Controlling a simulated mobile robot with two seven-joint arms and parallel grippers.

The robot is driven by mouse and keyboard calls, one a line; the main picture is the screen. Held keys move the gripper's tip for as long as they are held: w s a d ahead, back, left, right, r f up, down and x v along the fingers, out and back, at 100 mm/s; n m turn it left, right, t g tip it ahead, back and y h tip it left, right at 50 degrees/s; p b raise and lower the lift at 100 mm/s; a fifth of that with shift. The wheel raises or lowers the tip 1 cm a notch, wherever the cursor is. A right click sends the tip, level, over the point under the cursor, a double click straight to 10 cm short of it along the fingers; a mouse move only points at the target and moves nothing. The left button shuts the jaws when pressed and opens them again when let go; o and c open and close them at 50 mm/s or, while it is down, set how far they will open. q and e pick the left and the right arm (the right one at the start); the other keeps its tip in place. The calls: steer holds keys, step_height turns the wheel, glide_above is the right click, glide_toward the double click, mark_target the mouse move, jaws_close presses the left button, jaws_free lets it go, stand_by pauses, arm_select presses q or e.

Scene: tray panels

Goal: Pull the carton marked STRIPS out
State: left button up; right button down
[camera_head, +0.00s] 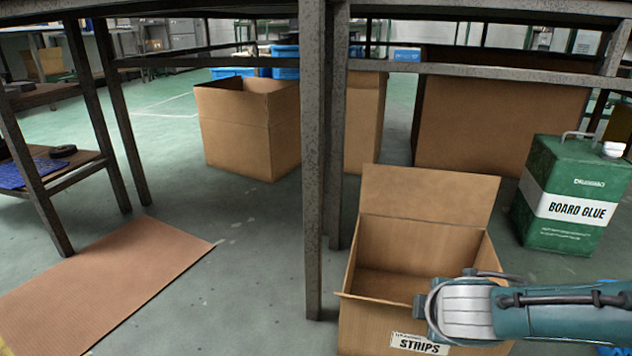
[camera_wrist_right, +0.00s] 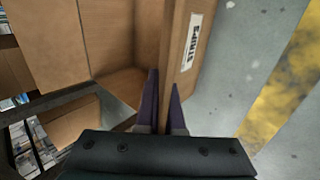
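The brown carton marked STRIPS (camera_head: 366,322) stands on the floor at the lower right of the head view. Its top is open, its back flap stands up, and the inside that shows looks empty. The white STRIPS label is on its front wall. My right arm comes in from the right over the front wall and hides part of it. In the right wrist view, the fingers of my right gripper (camera_wrist_right: 164,105) lie close on both sides of the wall of the carton (camera_wrist_right: 172,75) with the label, apparently shut on it. My left gripper is not in view.
A grey table leg (camera_head: 313,150) stands just left of the carton, under a table frame. A green BOARD GLUE can (camera_head: 565,195) stands to the right. Other brown boxes (camera_head: 240,130) stand behind. A flat brown sheet (camera_head: 105,280) lies at left, with bare floor between.

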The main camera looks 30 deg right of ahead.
steer(key=shift+s+a, duration=0.2)
steer(key=c, duration=1)
jaws_free()
steer(key=shift+o, duration=0.2)
steer(key=p+v, duration=0.9)
steer(key=v, duration=0.1)
steer(key=shift+d, duration=0.15)
